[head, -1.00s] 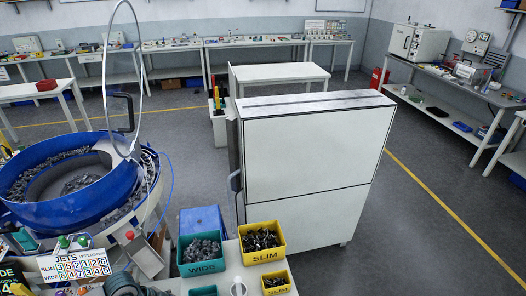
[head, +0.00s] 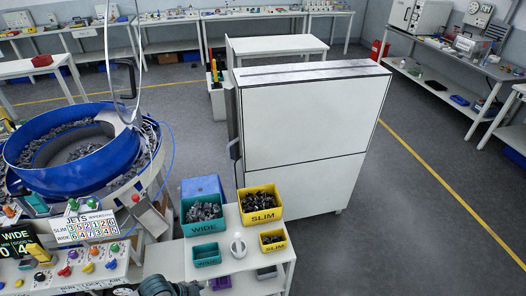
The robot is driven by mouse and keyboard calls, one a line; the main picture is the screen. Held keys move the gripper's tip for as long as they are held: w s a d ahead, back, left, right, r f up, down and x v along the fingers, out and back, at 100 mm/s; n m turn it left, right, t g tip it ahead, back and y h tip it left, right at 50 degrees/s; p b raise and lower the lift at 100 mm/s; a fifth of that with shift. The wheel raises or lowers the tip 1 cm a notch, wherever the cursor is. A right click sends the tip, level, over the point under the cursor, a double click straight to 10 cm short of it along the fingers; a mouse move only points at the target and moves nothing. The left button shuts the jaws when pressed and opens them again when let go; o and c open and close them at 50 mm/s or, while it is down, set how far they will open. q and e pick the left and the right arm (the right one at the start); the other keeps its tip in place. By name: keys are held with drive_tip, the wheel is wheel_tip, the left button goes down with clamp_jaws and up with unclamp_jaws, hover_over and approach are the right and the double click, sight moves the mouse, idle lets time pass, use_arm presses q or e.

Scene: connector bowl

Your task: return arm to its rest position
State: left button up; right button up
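A dark grey-green rounded part (head: 165,287), which looks like a piece of my own arm, shows at the bottom edge of the head view, left of centre. It is in front of the low bench with the bins. It is cut off by the frame, and no fingertips can be made out on it. I cannot tell which arm it belongs to. No gripper is clearly in view, and nothing held is seen.
The white bench (head: 285,248) carries a teal WIDE bin (head: 203,228), a yellow SLIM bin (head: 262,215) and smaller bins. A blue bowl feeder (head: 110,180) and control panel (head: 75,270) stand left. A white cabinet (head: 300,125) stands behind. Grey floor is clear at right.

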use_arm(q)
drive_tip(key=s+d+f+n+t, duration=0.2)
drive_tip(key=s+d+f+n, duration=0.1)
drive_tip(key=d+f+n, duration=0.1)
drive_tip(key=s+a+f+n+y, duration=0.3)
drive_tip(key=s+a+n+y, duration=0.15)
drive_tip(key=s+n, duration=0.4)
wheel_tip(320, 180, down, 25)
drive_tip(key=s+a+g, duration=0.1)
drive_tip(key=s+g, duration=0.1)
drive_tip(key=s+a+f+g, duration=0.1)
drive_tip(key=s+a+f, duration=0.2)
drive_tip(key=s+f, duration=1.4)
drive_tip(key=shift+s+a+f+m, duration=0.15)
drive_tip(key=shift+s+f+m, duration=0.15)
drive_tip(key=shift+s+m, duration=0.2)
drive_tip(key=shift+c, duration=0.3)
